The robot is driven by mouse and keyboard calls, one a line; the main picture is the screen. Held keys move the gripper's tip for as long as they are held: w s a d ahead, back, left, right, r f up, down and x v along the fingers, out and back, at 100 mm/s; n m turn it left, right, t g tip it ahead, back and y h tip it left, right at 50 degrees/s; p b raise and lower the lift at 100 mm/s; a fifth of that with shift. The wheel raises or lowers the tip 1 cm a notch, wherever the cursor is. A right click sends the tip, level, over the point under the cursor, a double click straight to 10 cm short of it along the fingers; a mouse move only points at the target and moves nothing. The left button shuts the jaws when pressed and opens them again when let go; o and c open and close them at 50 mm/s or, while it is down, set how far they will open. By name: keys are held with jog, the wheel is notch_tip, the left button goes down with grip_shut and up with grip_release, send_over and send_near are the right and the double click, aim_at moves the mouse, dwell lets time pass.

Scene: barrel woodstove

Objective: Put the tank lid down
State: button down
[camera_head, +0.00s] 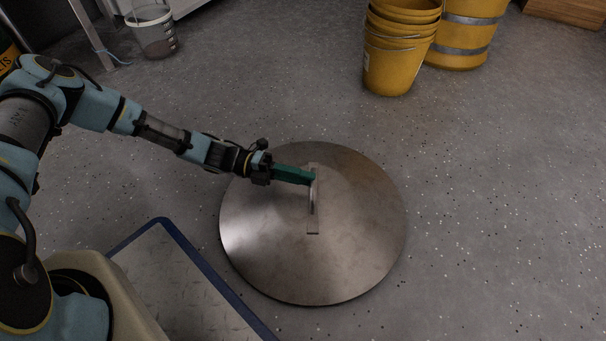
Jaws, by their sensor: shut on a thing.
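The tank lid (361,232) is a large round metal disc with a bar handle (313,222) across its middle. It lies about level over the grey floor, right of my arm. A thin dark shadow shows along its lower edge; I cannot tell whether it touches the floor. My gripper (311,180) reaches in from the left, its green fingers shut on the upper end of the handle. The fingertips partly cover that end of the handle.
A blue-edged metal platform (180,275) lies at lower left, close to the lid. Stacked yellow buckets (394,60) and a yellow barrel (466,35) stand at the back. A clear bucket (154,32) stands at upper left. The speckled floor (510,190) to the right is clear.

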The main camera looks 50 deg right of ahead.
jog(key=shift+r, duration=0.1)
jog(key=c, duration=1.2)
grip_release()
jog(key=o, duration=0.4)
jog(key=shift+w+a, duration=0.1)
jog(key=shift+w, duration=0.1)
jog(key=p+v, duration=0.3)
jog(key=v, duration=0.8)
jog(key=shift+w+a+p, duration=0.15)
jog(key=shift+w+p, duration=0.05)
jog(key=shift+p, duration=0.15)
